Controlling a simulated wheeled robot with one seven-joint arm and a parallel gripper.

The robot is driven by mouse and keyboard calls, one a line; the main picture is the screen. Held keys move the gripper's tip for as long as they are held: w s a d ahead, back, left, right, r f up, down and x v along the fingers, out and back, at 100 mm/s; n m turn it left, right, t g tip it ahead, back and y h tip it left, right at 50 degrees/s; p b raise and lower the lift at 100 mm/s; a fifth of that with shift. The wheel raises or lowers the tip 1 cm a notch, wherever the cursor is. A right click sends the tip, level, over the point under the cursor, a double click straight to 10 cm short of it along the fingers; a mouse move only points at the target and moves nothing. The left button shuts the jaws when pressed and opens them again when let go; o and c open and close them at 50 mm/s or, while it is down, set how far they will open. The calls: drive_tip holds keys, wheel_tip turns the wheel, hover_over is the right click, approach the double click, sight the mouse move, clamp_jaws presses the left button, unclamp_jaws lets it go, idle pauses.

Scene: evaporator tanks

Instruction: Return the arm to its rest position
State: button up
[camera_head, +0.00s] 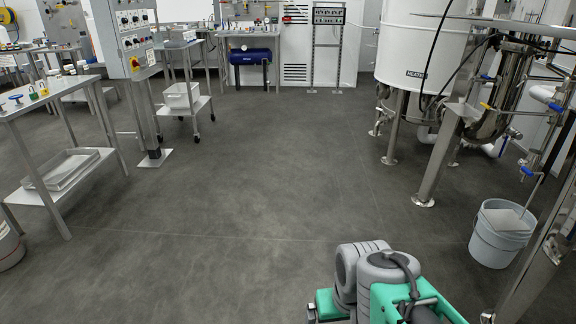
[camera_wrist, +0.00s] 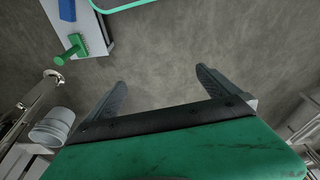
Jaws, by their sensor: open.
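My arm (camera_head: 375,285), grey and green, shows folded at the bottom centre-right of the head view. Its end is out of sight there. In the wrist view my gripper (camera_wrist: 161,77) is open, with its two dark fingers spread wide apart. Nothing is between the fingers; only bare grey floor shows beyond them.
A light blue bucket (camera_head: 497,236) stands on the floor at the right, beside a white tank (camera_head: 425,50) on metal legs (camera_head: 440,158). A steel table (camera_head: 45,97) and a control column (camera_head: 130,40) stand at the left. The floor (camera_head: 260,190) between is clear.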

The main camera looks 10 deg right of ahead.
wheel_tip(320, 180, up, 26)
drive_tip(key=w+t+p, duration=0.1)
drive_tip(key=p, duration=1.9)
drive_tip(key=shift+w+a+r, duration=0.15)
drive_tip(key=shift+w, duration=0.1)
